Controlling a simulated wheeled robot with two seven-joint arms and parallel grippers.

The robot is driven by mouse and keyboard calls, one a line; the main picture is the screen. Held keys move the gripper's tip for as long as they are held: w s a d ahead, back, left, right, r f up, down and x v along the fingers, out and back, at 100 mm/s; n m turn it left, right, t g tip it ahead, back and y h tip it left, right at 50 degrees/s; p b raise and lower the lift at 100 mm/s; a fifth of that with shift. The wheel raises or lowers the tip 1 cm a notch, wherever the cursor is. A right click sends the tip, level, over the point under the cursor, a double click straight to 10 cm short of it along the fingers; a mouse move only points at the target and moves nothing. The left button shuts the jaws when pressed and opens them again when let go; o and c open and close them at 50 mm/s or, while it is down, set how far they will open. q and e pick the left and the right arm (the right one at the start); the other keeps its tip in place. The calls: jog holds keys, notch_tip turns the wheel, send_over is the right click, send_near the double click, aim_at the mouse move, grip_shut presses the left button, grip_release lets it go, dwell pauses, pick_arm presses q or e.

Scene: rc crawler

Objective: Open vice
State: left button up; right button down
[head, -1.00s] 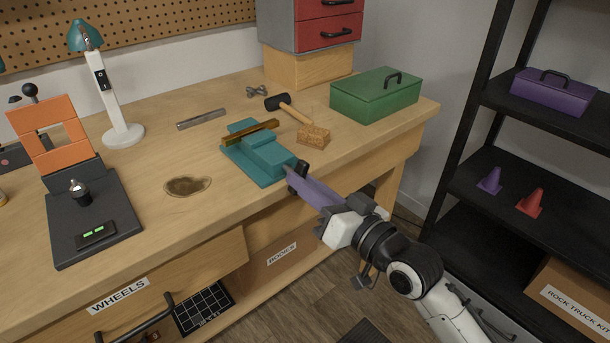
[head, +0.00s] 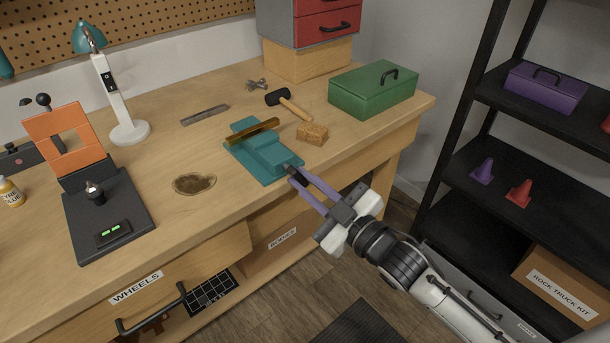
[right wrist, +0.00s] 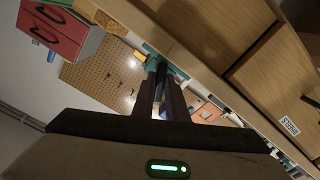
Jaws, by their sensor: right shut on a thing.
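The teal vice (head: 270,160) is fixed on the workbench (head: 225,215) near its front edge. A brass-coloured bar (head: 250,132) lies across its jaws; I cannot tell how wide the jaw gap is. My right gripper (head: 294,177) reaches in from the lower right with its purple fingers at the dark handle at the vice's front end. It is shut on that handle, which is mostly hidden between the fingertips. In the right wrist view the fingers (right wrist: 161,88) close around the dark handle, with a bit of teal beyond. My left gripper is not in view.
A mallet (head: 288,104), a sponge-like block (head: 312,134) and a green toolbox (head: 372,90) sit right of the vice. A metal bar (head: 205,114) and a brown stain (head: 194,184) are to its left. A black shelf (head: 510,122) stands at the right.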

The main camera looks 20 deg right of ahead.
jog(key=n+p, duration=0.1)
jog(key=n, duration=0.4)
jog(key=shift+r+n+p, duration=0.2)
jog(key=shift+n+p, duration=0.1)
jog(key=shift+p, duration=0.05)
jog(key=n, duration=0.3)
jog(key=shift+n+p, duration=0.35)
jog(key=shift+n, duration=1.35)
jog(key=c, duration=1.8)
grip_release()
jog(key=shift+o, duration=0.2)
jog(key=shift+f, duration=0.1)
